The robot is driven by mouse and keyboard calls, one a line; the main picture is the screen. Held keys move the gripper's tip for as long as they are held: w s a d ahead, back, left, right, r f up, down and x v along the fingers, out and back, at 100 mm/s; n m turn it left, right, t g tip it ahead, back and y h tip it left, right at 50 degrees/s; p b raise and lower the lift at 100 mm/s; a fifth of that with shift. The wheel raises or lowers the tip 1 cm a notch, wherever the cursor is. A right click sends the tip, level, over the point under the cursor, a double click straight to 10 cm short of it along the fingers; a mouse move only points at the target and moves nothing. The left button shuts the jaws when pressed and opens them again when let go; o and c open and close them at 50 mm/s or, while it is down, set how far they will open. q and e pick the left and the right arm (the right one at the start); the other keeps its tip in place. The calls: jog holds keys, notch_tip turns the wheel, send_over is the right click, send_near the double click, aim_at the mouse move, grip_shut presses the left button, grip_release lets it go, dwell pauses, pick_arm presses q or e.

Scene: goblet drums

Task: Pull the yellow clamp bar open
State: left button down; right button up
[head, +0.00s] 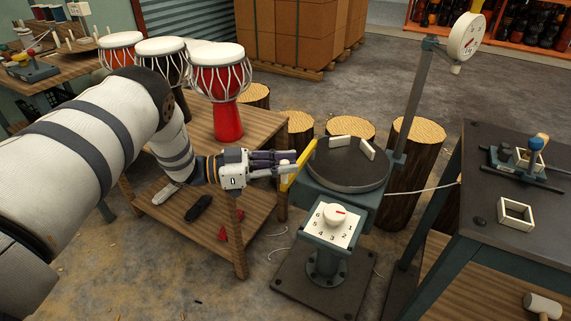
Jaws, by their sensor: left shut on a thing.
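The yellow clamp bar (299,165) stands at the left side of a round dark turntable (350,168) on a blue-grey pedestal stand. It slants up to the right. My left gripper (287,166) reaches in from the left and is shut at the bar's left side, around a small pale part that looks like the bar's knob or handle. The fingers partly hide that part. Two white blocks (339,141) sit on the turntable's rim. A white dial (334,222) with numbers is on the stand's front. My right gripper is not in view.
A wooden table with red and dark goblet drums (226,115) stands behind my left arm. A post with a round gauge (467,37) rises behind the turntable. Log stumps (415,150) stand behind it. A dark workbench (510,215) is at the right.

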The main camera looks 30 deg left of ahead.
pick_arm(q)
jog(key=c, duration=1.5)
grip_release()
jog(key=shift+a, duration=0.1)
jog(key=v, duration=1.1)
jog(key=shift+s+a, duration=0.3)
